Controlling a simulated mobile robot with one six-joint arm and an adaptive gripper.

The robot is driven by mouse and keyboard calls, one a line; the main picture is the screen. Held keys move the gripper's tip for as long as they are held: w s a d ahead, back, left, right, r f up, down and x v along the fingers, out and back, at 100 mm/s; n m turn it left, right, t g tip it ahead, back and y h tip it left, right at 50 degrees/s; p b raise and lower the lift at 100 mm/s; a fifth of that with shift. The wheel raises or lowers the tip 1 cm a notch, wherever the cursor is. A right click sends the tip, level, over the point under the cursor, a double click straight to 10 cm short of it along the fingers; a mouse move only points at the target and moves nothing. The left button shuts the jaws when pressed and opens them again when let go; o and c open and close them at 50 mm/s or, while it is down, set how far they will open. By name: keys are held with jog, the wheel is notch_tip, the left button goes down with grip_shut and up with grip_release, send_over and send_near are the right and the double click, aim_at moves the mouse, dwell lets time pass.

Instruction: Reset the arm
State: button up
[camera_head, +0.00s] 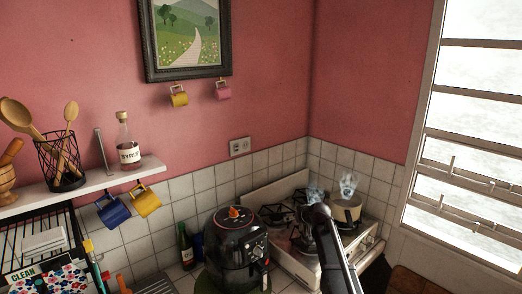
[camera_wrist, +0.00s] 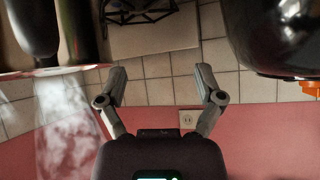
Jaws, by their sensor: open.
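My gripper (camera_wrist: 160,75) shows in the wrist view with its two fingers spread wide apart and nothing between them. In the head view my dark arm reaches up from the bottom edge in front of the stove (camera_head: 285,190); the fingers cannot be made out there. The wrist view looks upside down, with the tiled wall and a wall outlet (camera_wrist: 187,118) behind the fingers. A black air fryer (camera_wrist: 285,35) is at its upper right, and the stove (camera_wrist: 150,38) is at the top.
Steam rises from a pot (camera_head: 346,211) on the stove, right of my arm. The air fryer (camera_head: 236,250) stands left of it. A shelf (camera_head: 90,188) at left holds a syrup bottle (camera_head: 128,150) and a utensil basket (camera_head: 62,165). Blue (camera_head: 113,210) and yellow (camera_head: 146,202) mugs hang below.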

jog(key=s+f+m+g+h+b, duration=0.1)
jog(key=s+f, duration=0.4)
jog(key=s, duration=0.7)
jog(key=s+d+f+m+g+h+b, duration=0.1)
jog(key=s+f+g+b, duration=0.3)
jog(key=s, duration=0.8)
jog(key=s+d+f+m+g+h+b, duration=0.1)
jog(key=s+f+m+g+h+b, duration=0.1)
jog(key=s+f, duration=0.5)
jog(key=s+g+b, duration=0.1)
jog(key=s+g, duration=0.1)
jog(key=s, duration=0.3)
jog(key=shift+s+d+h, duration=0.25)
jog(key=shift+s+h, duration=0.05)
jog(key=shift+s, duration=0.1)
